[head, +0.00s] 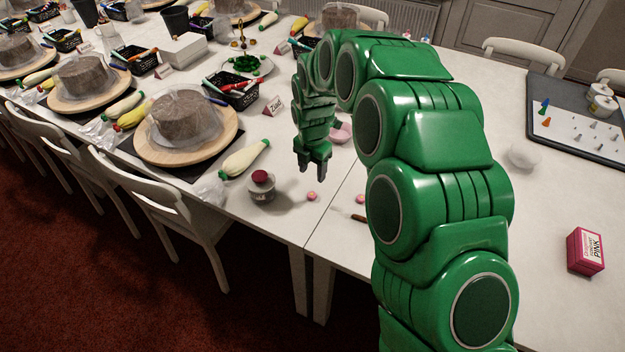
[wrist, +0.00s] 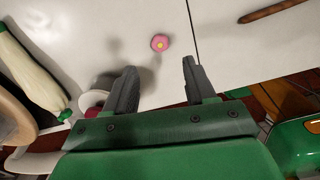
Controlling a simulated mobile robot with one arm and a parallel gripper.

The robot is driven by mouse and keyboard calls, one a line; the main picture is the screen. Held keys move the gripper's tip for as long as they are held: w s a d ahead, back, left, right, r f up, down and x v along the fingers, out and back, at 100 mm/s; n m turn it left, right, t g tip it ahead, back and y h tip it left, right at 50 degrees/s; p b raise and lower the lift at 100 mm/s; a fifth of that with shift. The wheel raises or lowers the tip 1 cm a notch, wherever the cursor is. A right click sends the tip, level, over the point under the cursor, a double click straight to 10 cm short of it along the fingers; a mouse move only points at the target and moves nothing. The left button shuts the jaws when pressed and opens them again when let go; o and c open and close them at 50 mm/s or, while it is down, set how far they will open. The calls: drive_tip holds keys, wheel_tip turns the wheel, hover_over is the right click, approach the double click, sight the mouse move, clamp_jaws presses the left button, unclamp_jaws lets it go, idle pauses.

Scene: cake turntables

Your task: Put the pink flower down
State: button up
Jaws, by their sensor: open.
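The pink flower (wrist: 159,43) with a yellow centre lies on the white table in the wrist view, close to the seam between two tables. My gripper is open and empty above the table. In the wrist view its two fingers (wrist: 158,85) are spread apart, and the flower shows beyond their tips, not touching them. A second small pink piece (head: 360,199) lies to the right across the seam, partly beside my arm.
A jar with a dark red lid (head: 262,186) and a piping bag (head: 245,158) are left of the flower. A brown stick (head: 359,218) lies right of the seam. A cake on a wooden turntable (head: 168,157) stands further left. A pink box (head: 585,251) is far right.

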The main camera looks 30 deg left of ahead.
wheel_tip(320, 180, up, 3)
drive_tip(key=shift+f, duration=0.15)
drive_tip(key=s+d+r+m, duration=0.3)
drive_tip(key=d+r+m, duration=0.2)
drive_tip(key=d, duration=0.4)
drive_tip(key=s+d+r+m, duration=0.3)
drive_tip(key=d+r+m, duration=0.3)
drive_tip(key=d, duration=0.4)
drive_tip(key=s+d+r+m, duration=0.3)
drive_tip(key=d+r+m, duration=0.2)
drive_tip(key=d, duration=0.4)
drive_tip(key=s+d+r+m+g, duration=0.1)
drive_tip(key=s+d+m, duration=0.8)
drive_tip(key=s, duration=0.2)
drive_tip(key=s+d+r+m, duration=0.2)
drive_tip(key=s+d+m, duration=0.7)
drive_tip(key=s, duration=0.3)
drive_tip(key=shift+s+g, duration=0.2)
drive_tip(key=shift+g, duration=0.2)
